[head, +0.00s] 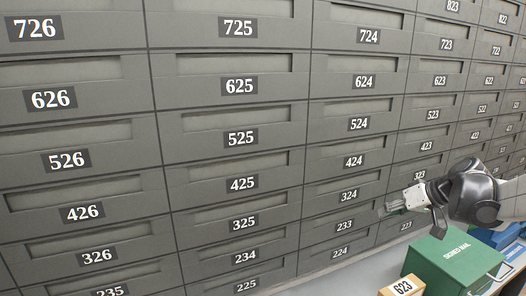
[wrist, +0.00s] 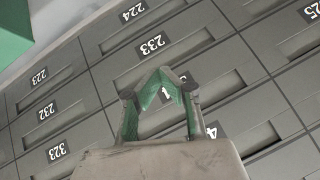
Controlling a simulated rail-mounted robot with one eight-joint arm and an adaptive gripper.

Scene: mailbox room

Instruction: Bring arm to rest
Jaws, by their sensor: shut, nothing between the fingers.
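My gripper (head: 390,207) is at the right of the head view, in front of the mailbox wall near the slots labelled 324 and 233. I cannot tell the exact gap to the wall.
The grey mailbox wall (head: 225,112) fills most of the view, with numbered slots. A green "signed mail" box (head: 435,262) stands on the counter below my arm. A small box labelled 623 (head: 402,287) is beside it. Blue containers (head: 500,237) are at the right.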

